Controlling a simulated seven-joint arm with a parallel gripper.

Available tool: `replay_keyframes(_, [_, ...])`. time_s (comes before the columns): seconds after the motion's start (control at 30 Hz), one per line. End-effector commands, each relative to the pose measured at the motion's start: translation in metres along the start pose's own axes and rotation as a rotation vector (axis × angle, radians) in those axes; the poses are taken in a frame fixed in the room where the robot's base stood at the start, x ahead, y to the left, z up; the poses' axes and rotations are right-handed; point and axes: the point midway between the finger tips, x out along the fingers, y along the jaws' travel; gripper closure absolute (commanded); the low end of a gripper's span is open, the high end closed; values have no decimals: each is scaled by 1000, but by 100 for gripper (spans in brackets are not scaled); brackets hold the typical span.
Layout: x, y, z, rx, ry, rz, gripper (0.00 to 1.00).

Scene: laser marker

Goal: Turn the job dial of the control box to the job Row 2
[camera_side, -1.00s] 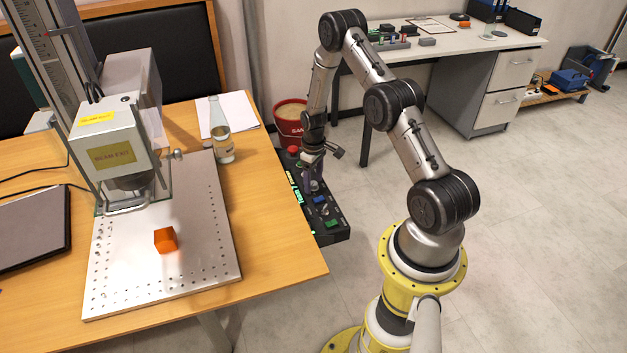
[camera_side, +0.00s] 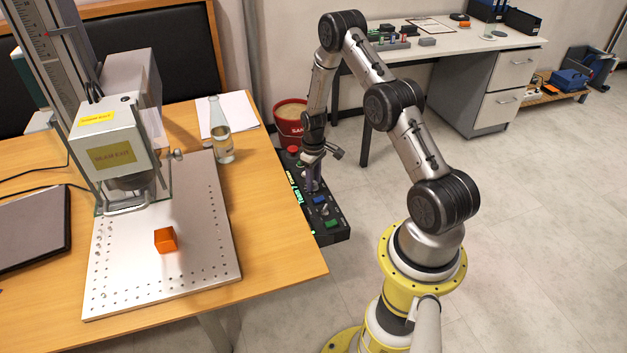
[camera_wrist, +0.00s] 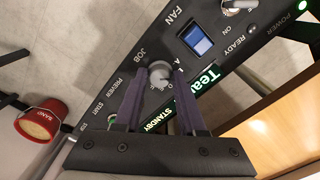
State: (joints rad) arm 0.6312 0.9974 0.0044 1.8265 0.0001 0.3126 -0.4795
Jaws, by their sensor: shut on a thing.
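The control box (camera_side: 335,228) is a long black panel beside the wooden table's right edge. Its job dial (camera_wrist: 158,74) is a pale grey knob next to the JOB label in the wrist view. My gripper (camera_wrist: 162,84) is shut on the job dial, one finger on each side. In the side view my gripper (camera_side: 312,188) reaches down onto the box. The display (camera_wrist: 207,78) glows green, but only part of its text shows behind a finger. The dial's pointer and job marks are too small and covered to read.
The box also carries a blue FAN switch (camera_wrist: 197,39) and a toggle (camera_wrist: 228,4). A red sand bucket (camera_side: 289,122) stands behind the box. The wooden table (camera_side: 272,225) bears a bottle (camera_side: 221,145) and a metal plate with an orange block (camera_side: 165,240). Open floor lies right of the box.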

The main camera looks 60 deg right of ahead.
Motion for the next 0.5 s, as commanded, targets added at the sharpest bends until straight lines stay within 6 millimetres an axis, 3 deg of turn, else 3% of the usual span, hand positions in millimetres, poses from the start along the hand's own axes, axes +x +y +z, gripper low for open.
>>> replay_keyframes(0.5, [-1,0,0,306,-2,-1,100])
